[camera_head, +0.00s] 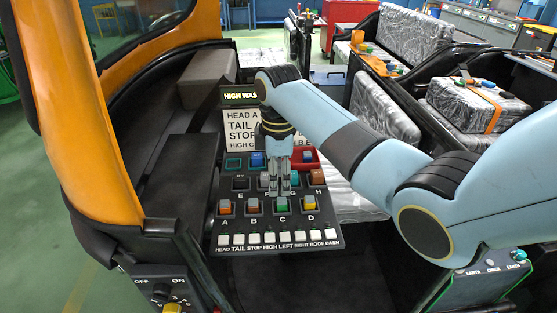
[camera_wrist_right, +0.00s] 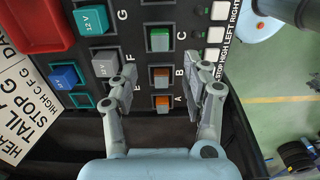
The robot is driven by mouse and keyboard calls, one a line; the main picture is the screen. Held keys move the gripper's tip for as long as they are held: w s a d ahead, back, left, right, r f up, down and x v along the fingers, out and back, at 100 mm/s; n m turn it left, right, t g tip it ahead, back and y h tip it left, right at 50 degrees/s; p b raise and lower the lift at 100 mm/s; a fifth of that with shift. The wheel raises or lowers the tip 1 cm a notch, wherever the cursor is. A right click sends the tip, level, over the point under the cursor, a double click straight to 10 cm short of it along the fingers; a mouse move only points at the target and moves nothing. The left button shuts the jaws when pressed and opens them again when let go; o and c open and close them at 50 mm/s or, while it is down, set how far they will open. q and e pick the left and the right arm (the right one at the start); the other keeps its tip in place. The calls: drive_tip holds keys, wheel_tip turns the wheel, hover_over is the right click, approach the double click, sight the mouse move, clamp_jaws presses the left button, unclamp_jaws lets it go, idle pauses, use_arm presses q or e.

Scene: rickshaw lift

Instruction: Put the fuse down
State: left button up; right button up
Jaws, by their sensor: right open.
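My right gripper (camera_head: 279,187) points down over the fuse panel (camera_head: 330,236); in the right wrist view (camera_wrist_right: 160,82) its fingers stand open with no fuse between the tips. Below the gap sit the orange fuse at A (camera_wrist_right: 162,104) and the orange-brown fuse at B (camera_wrist_right: 160,77). A green fuse (camera_wrist_right: 158,39) is at C. A blue fuse (camera_head: 257,159) sits in the top row beside an empty teal-outlined spot (camera_head: 234,163). Slot E (camera_head: 241,183) looks empty. A brown fuse (camera_head: 317,176) is at H. My left gripper is out of view.
A red tray (camera_head: 308,158) lies at the panel's upper right. A printed card (camera_head: 240,129) stands behind it. A row of white switches (camera_head: 270,239) runs along the front. The orange cab frame (camera_head: 75,110) is at left; wrapped packages (camera_head: 478,103) lie at right.

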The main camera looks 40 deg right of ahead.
sight(278, 201)
wheel_tip(278, 201, up, 6)
drive_tip(key=shift+f, duration=0.2)
idle(0.4)
